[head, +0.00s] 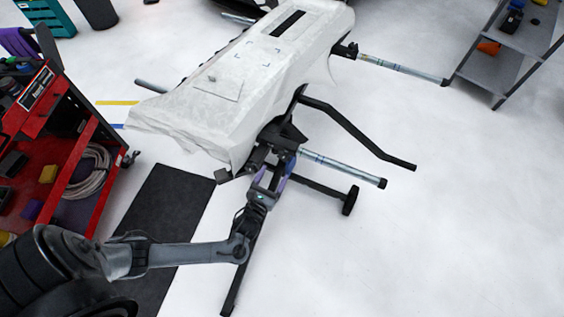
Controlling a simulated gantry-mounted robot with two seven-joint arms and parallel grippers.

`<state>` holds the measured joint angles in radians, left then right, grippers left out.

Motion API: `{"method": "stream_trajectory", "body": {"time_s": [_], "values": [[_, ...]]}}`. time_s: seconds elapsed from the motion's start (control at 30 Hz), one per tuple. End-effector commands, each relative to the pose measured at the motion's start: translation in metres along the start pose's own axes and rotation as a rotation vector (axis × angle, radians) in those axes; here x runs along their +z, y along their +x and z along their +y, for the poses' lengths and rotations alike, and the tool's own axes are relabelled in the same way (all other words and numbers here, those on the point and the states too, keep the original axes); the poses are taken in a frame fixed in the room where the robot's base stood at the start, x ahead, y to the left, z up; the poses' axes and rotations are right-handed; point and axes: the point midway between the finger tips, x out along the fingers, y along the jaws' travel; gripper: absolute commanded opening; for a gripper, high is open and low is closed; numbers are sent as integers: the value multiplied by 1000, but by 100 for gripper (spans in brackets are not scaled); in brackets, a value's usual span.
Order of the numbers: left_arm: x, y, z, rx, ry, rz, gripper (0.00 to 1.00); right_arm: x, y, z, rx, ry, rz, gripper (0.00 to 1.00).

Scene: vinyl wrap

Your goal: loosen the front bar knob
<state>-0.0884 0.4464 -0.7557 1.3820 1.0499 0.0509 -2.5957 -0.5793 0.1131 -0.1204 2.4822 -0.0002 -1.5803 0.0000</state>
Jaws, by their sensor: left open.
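The front bar (340,166) is a silver tube with a black end cap, sticking out to the right from the near end of the stand. Its black clamp and mount (281,135) sit at the bar's inner end, under the near edge of the white-covered panel (230,85). My left gripper (274,170) is at this mount, with its open jaws just below the clamp. The knob is too small and too covered by the gripper to make out clearly. I cannot tell whether the jaws touch it. My right gripper is out of view.
A red tool cart (85,165) stands at the left, with a black mat (165,225) beside it. A bent black bar (355,132) and a far silver bar (405,68) reach out to the right. A grey shelf (500,65) stands at the top right. The floor at lower right is clear.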

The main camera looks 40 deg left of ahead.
Motion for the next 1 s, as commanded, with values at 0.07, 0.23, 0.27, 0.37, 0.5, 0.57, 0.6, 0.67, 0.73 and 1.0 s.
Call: {"method": "stream_trajectory", "body": {"time_s": [0.07, 0.23, 0.27, 0.37, 0.5, 0.57, 0.6, 0.67, 0.73, 1.0], "values": [[-2, 15, 0, 0, 0, -3, 76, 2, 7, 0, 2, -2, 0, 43], [-2, 42, 0, 0, 0, -2, 76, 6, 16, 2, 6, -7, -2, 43], [-2, 46, 0, 0, 0, -1, 76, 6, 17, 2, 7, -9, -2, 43], [-2, 58, 0, 0, 0, -1, 76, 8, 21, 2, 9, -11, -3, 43], [-1, 69, 0, -1, 0, 0, 76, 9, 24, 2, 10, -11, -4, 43], [-1, 71, 0, -1, 0, 0, 76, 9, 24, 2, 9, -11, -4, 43], [-1, 73, 0, -1, 0, 1, 76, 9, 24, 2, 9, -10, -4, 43], [-1, 74, 0, -1, 0, 1, 76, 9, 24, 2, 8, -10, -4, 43], [0, 74, 0, -1, 0, 1, 76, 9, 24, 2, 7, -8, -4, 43], [0, 74, 0, -1, 0, 1, 62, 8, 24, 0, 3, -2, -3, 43]]}}
